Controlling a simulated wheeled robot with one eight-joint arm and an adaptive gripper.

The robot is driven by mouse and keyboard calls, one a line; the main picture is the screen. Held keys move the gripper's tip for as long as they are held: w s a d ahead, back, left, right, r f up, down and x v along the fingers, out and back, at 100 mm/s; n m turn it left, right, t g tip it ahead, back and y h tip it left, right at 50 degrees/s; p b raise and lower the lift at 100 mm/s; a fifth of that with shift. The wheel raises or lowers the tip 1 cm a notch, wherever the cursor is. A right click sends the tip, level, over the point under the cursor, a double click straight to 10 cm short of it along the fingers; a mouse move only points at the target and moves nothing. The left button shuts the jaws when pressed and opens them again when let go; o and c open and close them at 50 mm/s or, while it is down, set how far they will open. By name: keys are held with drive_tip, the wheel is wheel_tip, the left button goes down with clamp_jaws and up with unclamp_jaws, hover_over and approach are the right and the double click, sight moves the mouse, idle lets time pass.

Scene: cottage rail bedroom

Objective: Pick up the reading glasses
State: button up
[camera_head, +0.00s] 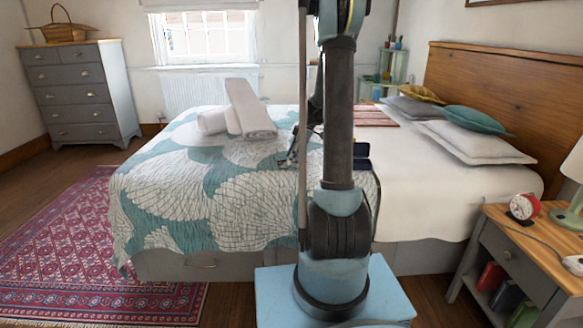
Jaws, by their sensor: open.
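I cannot make out the reading glasses for certain. My gripper (290,158) shows only in part, as small dark parts beside my arm, low over the middle of the bed (445,190). It appears open, and I see nothing held in it. A small dark blue item (361,156) shows just right of my arm over the bed; I cannot tell what it is. My arm hides the strip of bed between them.
Rolled white towels (245,115) lie on the patterned quilt (180,180). Pillows (470,140) lie against the headboard (510,95). A nightstand (490,245) at right bears a red clock (522,207) and a lamp. A rug (75,250) covers the left floor; a dresser (80,90) stands behind.

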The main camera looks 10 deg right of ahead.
drive_tip(key=c, duration=1)
drive_tip(key=shift+o, duration=0.2)
